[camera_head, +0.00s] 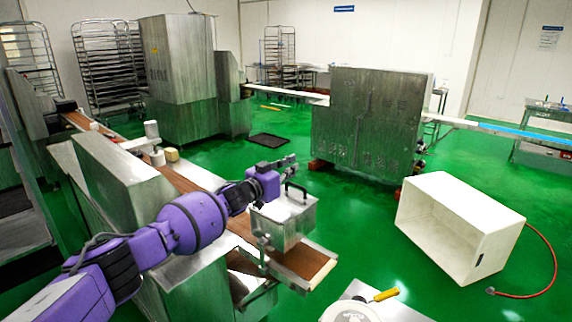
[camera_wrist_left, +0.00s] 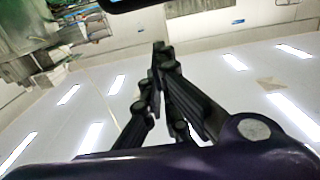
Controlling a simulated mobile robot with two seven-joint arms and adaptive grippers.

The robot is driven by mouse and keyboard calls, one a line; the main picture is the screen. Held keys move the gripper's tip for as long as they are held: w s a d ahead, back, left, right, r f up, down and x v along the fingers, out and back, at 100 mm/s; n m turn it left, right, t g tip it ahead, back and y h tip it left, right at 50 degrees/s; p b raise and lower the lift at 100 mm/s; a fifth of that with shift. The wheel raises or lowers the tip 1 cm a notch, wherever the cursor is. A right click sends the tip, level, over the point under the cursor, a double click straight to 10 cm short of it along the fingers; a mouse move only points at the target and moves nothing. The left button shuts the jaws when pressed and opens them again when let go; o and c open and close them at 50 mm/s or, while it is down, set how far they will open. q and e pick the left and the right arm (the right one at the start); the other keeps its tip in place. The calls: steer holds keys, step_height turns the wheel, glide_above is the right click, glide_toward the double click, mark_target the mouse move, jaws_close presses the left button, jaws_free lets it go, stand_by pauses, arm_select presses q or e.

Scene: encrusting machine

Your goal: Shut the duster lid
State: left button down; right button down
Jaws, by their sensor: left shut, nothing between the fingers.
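The duster (camera_head: 286,222) is a grey metal box over the end of the brown conveyor belt (camera_head: 300,262). Its top is pale and carries a dark upright handle (camera_head: 294,188). I cannot tell clearly whether the lid is fully down. My left gripper (camera_head: 288,160) is shut and empty, just behind and above the duster in the head view, apparently apart from it. In the left wrist view, the closed dark fingers (camera_wrist_left: 160,52) point at the ceiling and wall, with nothing between them. My right gripper is not in view.
A white crate (camera_head: 440,225) lies tilted on the green floor at right, beside a red hose (camera_head: 553,262). A table with a yellow-handled tool (camera_head: 385,295) is at the bottom. A large metal machine (camera_head: 365,125) stands behind. Green floor between is clear.

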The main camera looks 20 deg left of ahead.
arm_select(q)
steer(key=shift+w+d+f+g+y, duration=0.15)
steer(key=shift+w+f+g+y, duration=0.15)
steer(key=shift+w+f+g, duration=0.3)
steer(key=shift+w+d+f+g, duration=0.2)
steer(key=shift+w+f+g, duration=0.15)
steer(key=shift+f+g, duration=0.35)
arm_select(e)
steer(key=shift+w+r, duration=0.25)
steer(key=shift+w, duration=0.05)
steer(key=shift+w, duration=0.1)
